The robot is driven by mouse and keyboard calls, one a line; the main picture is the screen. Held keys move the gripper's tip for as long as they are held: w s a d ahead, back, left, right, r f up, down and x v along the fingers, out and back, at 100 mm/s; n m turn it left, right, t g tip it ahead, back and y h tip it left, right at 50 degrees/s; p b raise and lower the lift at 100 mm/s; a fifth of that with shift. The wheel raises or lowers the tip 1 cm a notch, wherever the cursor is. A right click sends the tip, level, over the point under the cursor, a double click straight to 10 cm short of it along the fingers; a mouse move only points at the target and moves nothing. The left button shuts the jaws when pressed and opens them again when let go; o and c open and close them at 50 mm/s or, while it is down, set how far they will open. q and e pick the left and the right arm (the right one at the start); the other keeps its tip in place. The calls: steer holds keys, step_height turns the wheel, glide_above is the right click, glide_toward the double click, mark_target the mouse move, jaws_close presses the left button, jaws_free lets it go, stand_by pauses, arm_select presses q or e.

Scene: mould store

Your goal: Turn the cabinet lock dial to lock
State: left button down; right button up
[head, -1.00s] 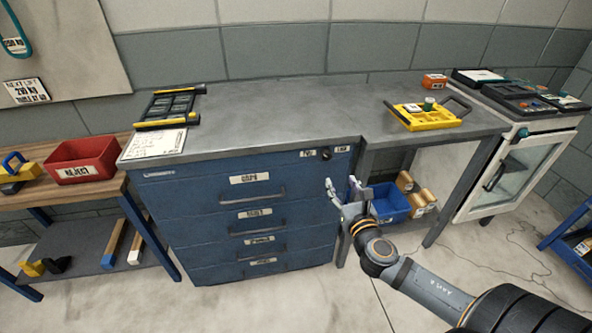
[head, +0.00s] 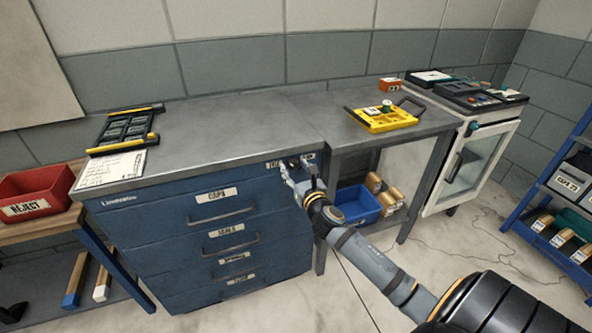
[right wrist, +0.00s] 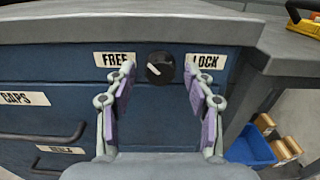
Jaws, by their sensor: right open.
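The blue drawer cabinet (head: 200,235) stands below the grey worktop. Its black round lock dial (right wrist: 160,68) sits at the cabinet's top right, between a FREE label (right wrist: 114,59) and a LOCK label (right wrist: 206,62). The white pointer mark on the dial slants toward the upper left, to the FREE side. My right gripper (right wrist: 160,88) is open, with its purple-padded fingers on either side of the dial in the wrist picture; contact does not show. In the head view my right gripper (head: 300,172) is at the cabinet's top right corner and partly hides the dial. My left gripper is not in view.
The worktop edge (right wrist: 130,25) overhangs just above the dial. A blue bin (head: 357,206) is under the bench to the right. A yellow-framed tray (head: 385,118) lies on the worktop. A white glass-door cabinet (head: 470,165) stands further right.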

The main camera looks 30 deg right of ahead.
jaws_close()
